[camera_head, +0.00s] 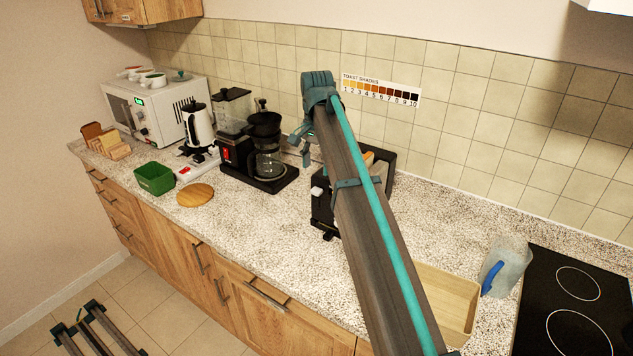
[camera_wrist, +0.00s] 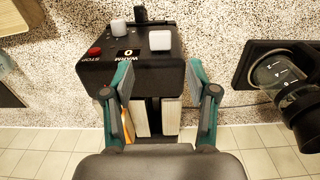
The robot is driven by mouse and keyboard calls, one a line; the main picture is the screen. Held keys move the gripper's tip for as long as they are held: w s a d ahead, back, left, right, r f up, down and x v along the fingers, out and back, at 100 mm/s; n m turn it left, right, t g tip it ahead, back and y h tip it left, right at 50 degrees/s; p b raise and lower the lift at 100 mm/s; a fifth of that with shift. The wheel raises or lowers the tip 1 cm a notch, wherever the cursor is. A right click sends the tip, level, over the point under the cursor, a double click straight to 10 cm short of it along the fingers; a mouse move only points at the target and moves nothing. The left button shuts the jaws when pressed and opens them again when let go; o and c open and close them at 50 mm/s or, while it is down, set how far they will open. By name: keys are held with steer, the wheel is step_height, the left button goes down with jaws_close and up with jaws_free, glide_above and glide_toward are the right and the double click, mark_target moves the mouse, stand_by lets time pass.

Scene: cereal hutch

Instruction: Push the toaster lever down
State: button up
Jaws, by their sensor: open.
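The black toaster (camera_head: 322,205) stands on the counter, mostly hidden in the head view behind my arm. In the wrist view the toaster (camera_wrist: 140,73) shows from above, with pale slices (camera_wrist: 171,116) in its slots. A white block-shaped knob (camera_wrist: 160,41), which looks like the lever, sticks out from its control end; it also shows in the head view (camera_head: 318,192). A smaller white knob (camera_wrist: 119,27) and a red stop button (camera_wrist: 95,52) are beside it. My gripper (camera_wrist: 160,74) is open and empty above the toaster, its fingers apart; no contact is visible.
A coffee maker (camera_head: 236,150) stands left of the toaster, its glass jug (camera_wrist: 280,72) near my gripper's right side in the wrist view. The counter in front is clear.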

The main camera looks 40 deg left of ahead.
mark_target(316, 189)
step_height(316, 189, down, 8)
steer(key=shift+r+p, duration=0.25)
steer(key=shift+p, duration=0.8)
jaws_close()
